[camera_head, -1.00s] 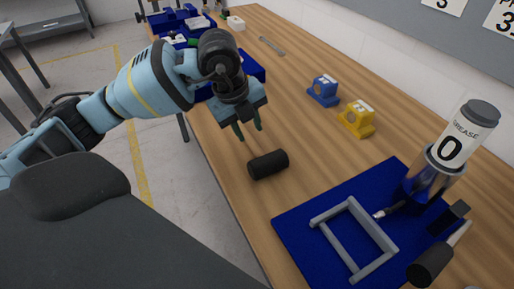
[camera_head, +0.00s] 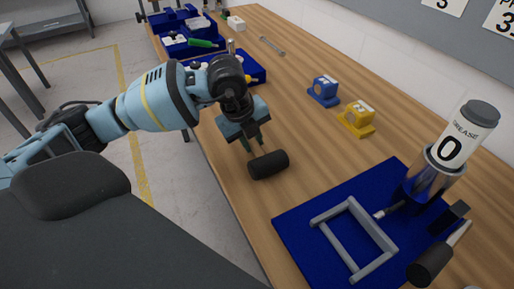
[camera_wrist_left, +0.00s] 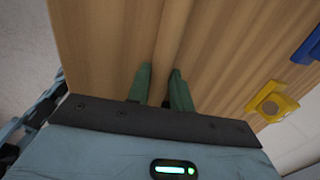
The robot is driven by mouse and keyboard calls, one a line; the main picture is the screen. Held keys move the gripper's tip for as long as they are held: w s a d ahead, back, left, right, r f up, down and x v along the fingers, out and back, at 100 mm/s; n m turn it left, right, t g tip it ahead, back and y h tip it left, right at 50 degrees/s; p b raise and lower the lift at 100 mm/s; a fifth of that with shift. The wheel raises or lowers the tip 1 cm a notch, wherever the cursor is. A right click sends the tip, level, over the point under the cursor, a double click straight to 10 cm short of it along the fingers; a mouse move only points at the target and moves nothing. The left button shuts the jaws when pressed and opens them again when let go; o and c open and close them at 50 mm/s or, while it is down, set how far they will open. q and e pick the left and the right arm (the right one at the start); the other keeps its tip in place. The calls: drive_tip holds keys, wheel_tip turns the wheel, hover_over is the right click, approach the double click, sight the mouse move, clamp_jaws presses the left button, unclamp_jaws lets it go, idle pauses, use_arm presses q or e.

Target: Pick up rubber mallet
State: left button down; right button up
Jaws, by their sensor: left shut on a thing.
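The rubber mallet (camera_head: 269,164) has a thick black cylindrical head and a light wooden handle. Its head is at the left front part of the wooden table in the head view. My left gripper (camera_head: 252,144) is just behind the head, shut on the handle, its green fingertips low over the table. In the left wrist view the wood-coloured handle (camera_wrist_left: 173,30) runs up from between the fingers (camera_wrist_left: 162,82). The mallet's head does not show there. Whether the mallet is clear of the table I cannot tell. My right gripper is not in view.
A blue mat (camera_head: 295,228) holds a grey frame (camera_head: 355,240) and a grease canister (camera_head: 455,140). A second black-headed tool (camera_head: 430,263) lies at the mat's right. Blue (camera_head: 323,92) and yellow (camera_head: 357,119) blocks stand behind. Blue trays (camera_head: 190,45) are at the far end.

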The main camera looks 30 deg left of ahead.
sight(252, 141)
use_arm(q)
drive_tip(key=shift+r, duration=0.1)
drive_tip(key=shift+r, duration=0.45)
wheel_tip(252, 141, up, 3)
drive_tip(key=shift+w+f, duration=0.1)
drive_tip(key=shift+f, duration=0.05)
drive_tip(key=s+d, duration=0.1)
drive_tip(key=s, duration=0.3)
drive_tip(key=s+d, duration=0.2)
drive_tip(key=s, duration=0.3)
drive_tip(key=s+d+r, duration=0.1)
drive_tip(key=s+d, duration=0.1)
drive_tip(key=s, duration=0.3)
drive_tip(key=shift+d+r, duration=0.1)
drive_tip(key=shift+d, duration=0.05)
drive_tip(key=shift+s+d, duration=0.2)
drive_tip(key=shift+s, duration=0.35)
drive_tip(key=shift+s, duration=0.1)
